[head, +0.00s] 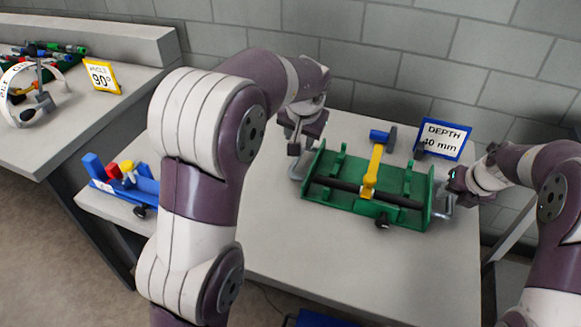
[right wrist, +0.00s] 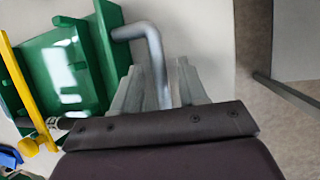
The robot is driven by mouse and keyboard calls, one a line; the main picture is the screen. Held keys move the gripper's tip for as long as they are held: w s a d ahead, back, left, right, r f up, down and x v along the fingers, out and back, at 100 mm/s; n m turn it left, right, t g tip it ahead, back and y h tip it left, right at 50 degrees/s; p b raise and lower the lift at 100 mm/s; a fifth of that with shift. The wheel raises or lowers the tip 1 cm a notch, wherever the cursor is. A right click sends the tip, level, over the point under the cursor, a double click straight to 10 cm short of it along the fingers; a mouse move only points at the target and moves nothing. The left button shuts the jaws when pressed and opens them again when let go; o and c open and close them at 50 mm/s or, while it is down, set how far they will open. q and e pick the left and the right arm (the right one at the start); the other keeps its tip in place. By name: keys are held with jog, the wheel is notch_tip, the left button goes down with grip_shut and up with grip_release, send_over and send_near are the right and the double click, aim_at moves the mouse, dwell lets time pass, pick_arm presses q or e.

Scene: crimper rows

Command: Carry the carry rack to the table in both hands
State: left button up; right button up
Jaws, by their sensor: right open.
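The green carry rack (head: 335,203) rests on the light grey table (head: 330,265), with a grey bent handle at each end. A yellow-handled tool (head: 373,172) with a blue end lies across it, over a dark bar. My right gripper (head: 447,197) is at the rack's right handle. In the right wrist view, my right gripper (right wrist: 157,75) is open with the grey handle (right wrist: 152,50) between its fingers, and the green rack (right wrist: 60,75) is to the left. My left gripper (head: 294,146) is at the rack's left handle (head: 297,170); its fingers are too small to read.
A blue-framed sign (head: 443,139) reading "DEPTH 40 mm" stands behind the rack. A blue fixture (head: 140,188) with red and yellow parts sits at the table's left. Another bench (head: 60,130) at far left holds a yellow 90° sign (head: 102,76). The front of the table is clear.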

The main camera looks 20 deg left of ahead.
jog(key=v, duration=1.1)
jog(key=shift+r, duration=0.3)
jog(key=shift+s, duration=0.1)
